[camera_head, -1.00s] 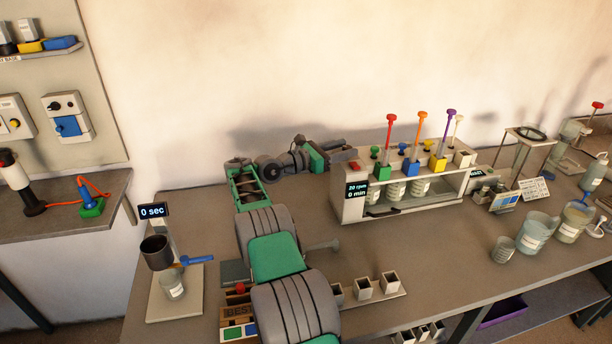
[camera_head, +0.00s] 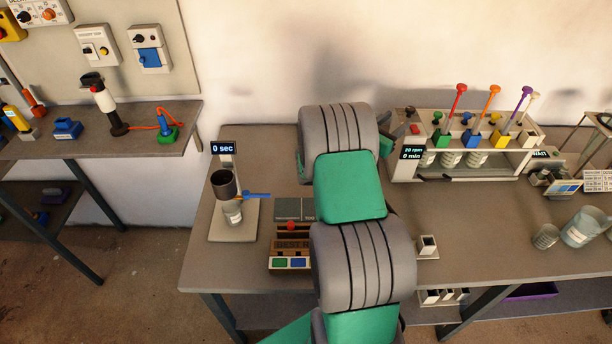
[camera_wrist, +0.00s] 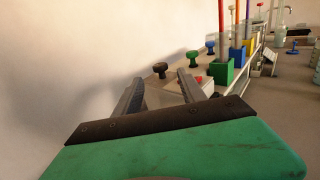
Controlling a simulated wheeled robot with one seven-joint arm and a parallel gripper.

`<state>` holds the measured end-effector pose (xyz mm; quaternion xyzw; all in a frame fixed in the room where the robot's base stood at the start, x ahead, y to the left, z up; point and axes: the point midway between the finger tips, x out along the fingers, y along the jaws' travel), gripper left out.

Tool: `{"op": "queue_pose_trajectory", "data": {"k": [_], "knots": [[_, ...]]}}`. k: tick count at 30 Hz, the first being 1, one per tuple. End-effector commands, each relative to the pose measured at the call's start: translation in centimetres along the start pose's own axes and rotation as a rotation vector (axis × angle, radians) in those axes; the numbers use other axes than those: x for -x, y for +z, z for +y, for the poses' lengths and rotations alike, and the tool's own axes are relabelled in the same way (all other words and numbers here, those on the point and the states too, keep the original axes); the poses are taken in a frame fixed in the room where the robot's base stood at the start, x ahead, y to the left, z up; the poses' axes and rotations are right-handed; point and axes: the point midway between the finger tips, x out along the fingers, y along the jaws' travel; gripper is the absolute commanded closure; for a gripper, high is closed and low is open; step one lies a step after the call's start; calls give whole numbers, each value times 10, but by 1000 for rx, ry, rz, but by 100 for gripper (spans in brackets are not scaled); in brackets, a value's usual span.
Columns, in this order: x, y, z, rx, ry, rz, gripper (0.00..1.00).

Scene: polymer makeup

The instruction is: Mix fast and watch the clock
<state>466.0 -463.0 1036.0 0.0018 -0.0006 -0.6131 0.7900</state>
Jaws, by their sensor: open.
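A stirring rack (camera_head: 465,178) with several coloured stirrers stands on the bench, right of my arm. Its display (camera_head: 412,152) reads 20 rpm and 0 min. A black knob (camera_head: 410,110) and a red button (camera_head: 414,128) are at its left end. In the wrist view, my gripper (camera_wrist: 158,88) is open and empty; the black knob (camera_wrist: 160,70) shows beyond and between its fingers, apart from them as far as I can tell. A timer display (camera_head: 223,147) reads 0 sec, above a dark cup (camera_head: 224,184) with a blue lever (camera_head: 254,194).
A box with coloured buttons (camera_head: 291,262) sits left of my arm. A small square holder (camera_head: 428,247) and glass beakers (camera_head: 583,227) stand to the right. A side shelf (camera_head: 150,118) carries a bottle and blue and green tools. The wall is close behind the bench.

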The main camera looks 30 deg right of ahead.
Motion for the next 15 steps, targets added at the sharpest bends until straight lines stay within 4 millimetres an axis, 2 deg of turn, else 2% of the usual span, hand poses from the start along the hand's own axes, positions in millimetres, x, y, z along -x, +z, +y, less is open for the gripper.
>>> {"op": "queue_pose_trajectory", "data": {"k": [3,6,15], "knots": [[20,-4,14,-316,-15,126,52],[40,-12,24,-537,-40,234,52],[101,-29,50,-984,-140,496,52]]}}
